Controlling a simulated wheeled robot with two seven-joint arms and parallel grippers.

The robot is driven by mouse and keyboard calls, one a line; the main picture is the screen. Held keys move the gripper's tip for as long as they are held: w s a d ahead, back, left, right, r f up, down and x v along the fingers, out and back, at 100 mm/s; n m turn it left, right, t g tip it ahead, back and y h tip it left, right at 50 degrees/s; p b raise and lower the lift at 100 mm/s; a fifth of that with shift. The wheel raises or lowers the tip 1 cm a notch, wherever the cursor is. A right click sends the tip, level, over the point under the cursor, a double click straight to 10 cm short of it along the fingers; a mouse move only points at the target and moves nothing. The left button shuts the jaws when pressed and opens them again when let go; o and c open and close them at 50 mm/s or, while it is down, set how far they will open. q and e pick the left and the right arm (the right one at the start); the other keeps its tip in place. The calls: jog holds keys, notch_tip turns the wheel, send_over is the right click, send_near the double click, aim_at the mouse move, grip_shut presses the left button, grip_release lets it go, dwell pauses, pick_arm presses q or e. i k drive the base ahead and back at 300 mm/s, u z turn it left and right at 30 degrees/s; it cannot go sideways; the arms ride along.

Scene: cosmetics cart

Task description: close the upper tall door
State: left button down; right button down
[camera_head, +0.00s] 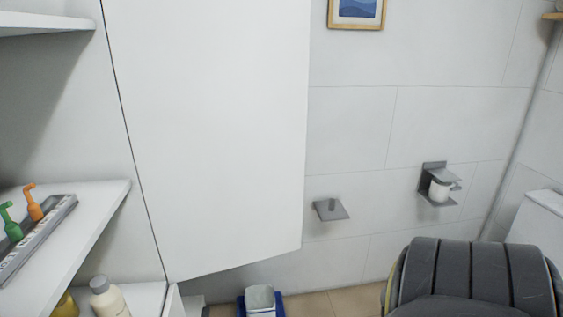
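The upper tall door (215,130) is a large plain white panel in the middle of the head view. It stands open, swung out from the white cabinet on the left. Its hinge side runs along a dark seam beside the cabinet wall, and its free edge is toward the right. Its top is cut off by the frame. The cabinet's shelves (105,205) are exposed to the left of the door. Neither of my grippers is in view, and nothing is seen touching the door.
A grey tray (38,240) with green and orange pump-topped items lies on the middle shelf. Bottles (108,298) stand below. A blue bin (260,303) is on the floor under the door. A paper holder (438,185) and grey bracket (331,210) are on the tiled wall.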

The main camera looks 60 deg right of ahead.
aim_at(213, 94)
jog(key=u, duration=1.2)
jog(key=k, duration=1.9)
jog(key=z, duration=1.15)
jog(key=i, duration=1)
